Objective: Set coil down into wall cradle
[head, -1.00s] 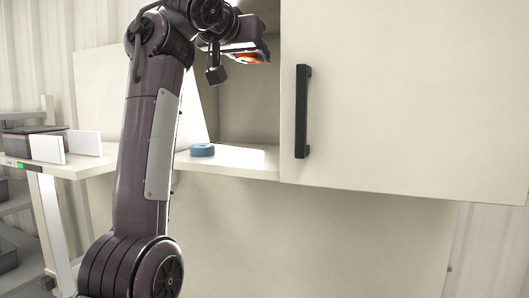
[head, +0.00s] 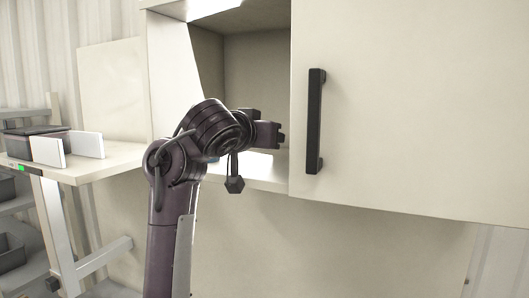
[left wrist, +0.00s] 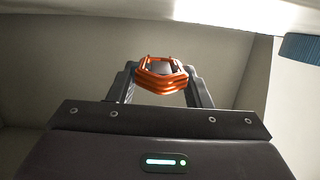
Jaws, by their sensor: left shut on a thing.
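My left gripper (head: 276,135) is in the opening of the wall cabinet, beside its closed door. In the left wrist view, its two fingers (left wrist: 160,84) are shut on an orange wire coil (left wrist: 160,79), with the coil at the fingertips. The coil cannot be made out in the head view. I cannot make out a wall cradle in either view. My right gripper is not in view.
The cabinet door (head: 400,110) with a black handle (head: 315,122) closes off the right side. A blue roll (left wrist: 301,48) lies on the white cabinet shelf (head: 262,172), mostly hidden by my arm in the head view. A side table (head: 100,165) at left carries a dark box (head: 35,138) and white plates.

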